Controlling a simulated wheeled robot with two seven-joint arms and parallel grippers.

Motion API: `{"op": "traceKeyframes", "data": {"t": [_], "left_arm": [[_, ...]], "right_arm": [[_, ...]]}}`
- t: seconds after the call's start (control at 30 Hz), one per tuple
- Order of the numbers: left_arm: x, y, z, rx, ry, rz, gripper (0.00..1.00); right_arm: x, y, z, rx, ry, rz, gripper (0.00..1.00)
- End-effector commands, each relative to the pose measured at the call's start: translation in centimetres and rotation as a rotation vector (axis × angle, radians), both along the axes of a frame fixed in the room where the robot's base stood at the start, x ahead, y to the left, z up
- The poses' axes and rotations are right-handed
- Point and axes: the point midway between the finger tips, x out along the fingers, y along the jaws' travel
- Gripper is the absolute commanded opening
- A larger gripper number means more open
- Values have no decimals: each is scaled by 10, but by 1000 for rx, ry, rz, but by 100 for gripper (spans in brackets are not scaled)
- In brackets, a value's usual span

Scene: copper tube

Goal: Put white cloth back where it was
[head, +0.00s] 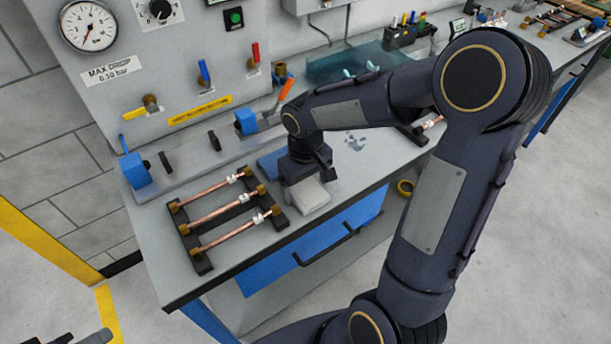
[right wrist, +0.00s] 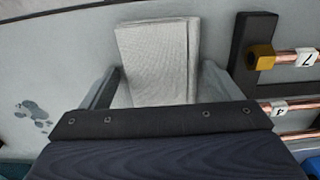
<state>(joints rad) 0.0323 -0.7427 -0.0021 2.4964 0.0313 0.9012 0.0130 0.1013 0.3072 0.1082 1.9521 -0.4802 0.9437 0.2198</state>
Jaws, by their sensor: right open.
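The folded white cloth (head: 309,196) lies on the grey bench near its front edge, just right of the tube rack. In the right wrist view the cloth (right wrist: 158,52) lies between the two spread fingers. My right gripper (head: 307,180) points down over the cloth, and the same gripper (right wrist: 160,88) is open in the wrist view, a finger on each side. I cannot tell whether the fingers touch it. Dark parts at the bottom left corner of the head view look like the tip of my left gripper (head: 78,338), mostly cut off.
A black rack (head: 205,262) holds copper tubes left of the cloth. A blue pad (head: 270,163) lies behind it. Wet-looking spots (head: 355,142) mark the bench to the right. A gauge panel (head: 150,65) with valves and a blue clamp (head: 135,171) stand behind.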

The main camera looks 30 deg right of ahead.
Motion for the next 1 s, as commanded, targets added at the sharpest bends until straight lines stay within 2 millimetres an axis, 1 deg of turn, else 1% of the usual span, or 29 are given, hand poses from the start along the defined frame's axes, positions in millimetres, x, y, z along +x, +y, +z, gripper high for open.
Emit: {"op": "traceKeyframes", "data": {"t": [0.17, 0.4, 0.5, 0.6, 0.77, 0.87, 0.97, 1.0], "left_arm": [[0, 0, 2, 0, 0, 0, 36], [0, 0, 3, 0, 0, 0, 36], [0, 0, 4, 0, 0, 0, 36], [0, 0, 4, 0, 0, 0, 36], [0, 0, 4, 0, 0, 0, 36], [0, 0, 4, 0, 0, 0, 36], [0, 0, 4, 0, 0, 0, 36], [0, 0, 4, 0, 0, 0, 36]], "right_arm": [[1, 0, 24, 0, -7, 0, 84], [1, 0, 77, 0, -7, 0, 84], [1, 0, 96, 0, -5, -1, 84], [1, 0, 109, 0, -3, 0, 84], [-3, 0, 122, 5, -9, -2, 84], [-20, -1, 128, 32, -43, -17, 84], [-53, 1, 134, 92, -113, -48, 84], [-69, 3, 134, 122, -147, -64, 84]]}}
